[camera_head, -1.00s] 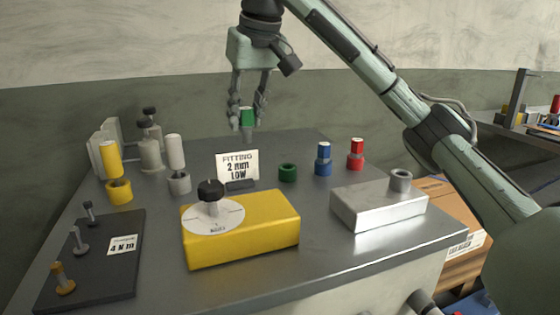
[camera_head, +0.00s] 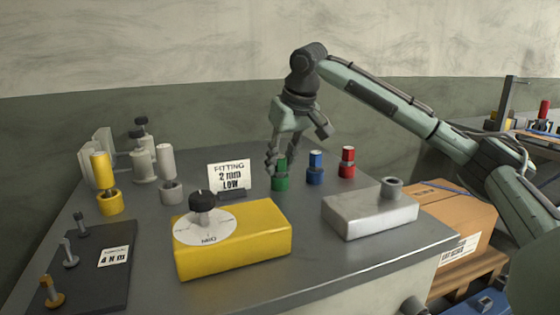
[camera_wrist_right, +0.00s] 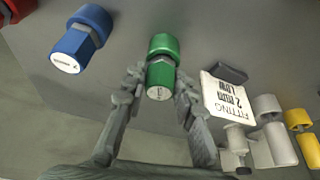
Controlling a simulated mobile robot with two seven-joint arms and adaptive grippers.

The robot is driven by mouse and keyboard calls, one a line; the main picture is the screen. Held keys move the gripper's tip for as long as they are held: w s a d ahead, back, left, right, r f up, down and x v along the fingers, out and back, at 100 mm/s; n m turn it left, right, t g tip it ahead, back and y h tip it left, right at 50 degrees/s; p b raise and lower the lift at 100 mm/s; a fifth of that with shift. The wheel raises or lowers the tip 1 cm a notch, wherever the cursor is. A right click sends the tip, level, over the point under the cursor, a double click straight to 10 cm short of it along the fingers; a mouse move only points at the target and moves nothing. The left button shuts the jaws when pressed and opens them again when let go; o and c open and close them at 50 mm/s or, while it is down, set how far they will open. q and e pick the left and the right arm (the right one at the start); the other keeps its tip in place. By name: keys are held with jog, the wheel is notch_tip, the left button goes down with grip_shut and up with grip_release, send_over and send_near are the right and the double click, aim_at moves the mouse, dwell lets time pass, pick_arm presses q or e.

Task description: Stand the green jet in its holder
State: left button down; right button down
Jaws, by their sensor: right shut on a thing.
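My right gripper (camera_head: 278,165) is shut on the green jet (camera_wrist_right: 160,80), which is upright between the fingertips in the right wrist view. The green holder (camera_wrist_right: 163,44) is a short ring directly under the jet; the jet's lower end appears to be at or inside it, and how deep I cannot tell. In the head view the jet is mostly hidden by the fingers, above the green holder (camera_head: 280,183). My left gripper is not in view.
A blue jet (camera_head: 316,165) and a red jet (camera_head: 347,160) stand in holders to the right. A fitting sign (camera_head: 229,176) stands to the left. A yellow box (camera_head: 250,240) with a black knob and a silver block (camera_head: 365,217) are in front.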

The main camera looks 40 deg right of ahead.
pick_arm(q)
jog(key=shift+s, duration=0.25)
pick_arm(e)
jog(key=c, duration=1.5)
grip_release()
jog(key=shift+c, duration=0.2)
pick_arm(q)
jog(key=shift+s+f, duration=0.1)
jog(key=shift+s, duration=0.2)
pick_arm(e)
jog(key=o, duration=0.3)
jog(key=shift+v, duration=6.05)
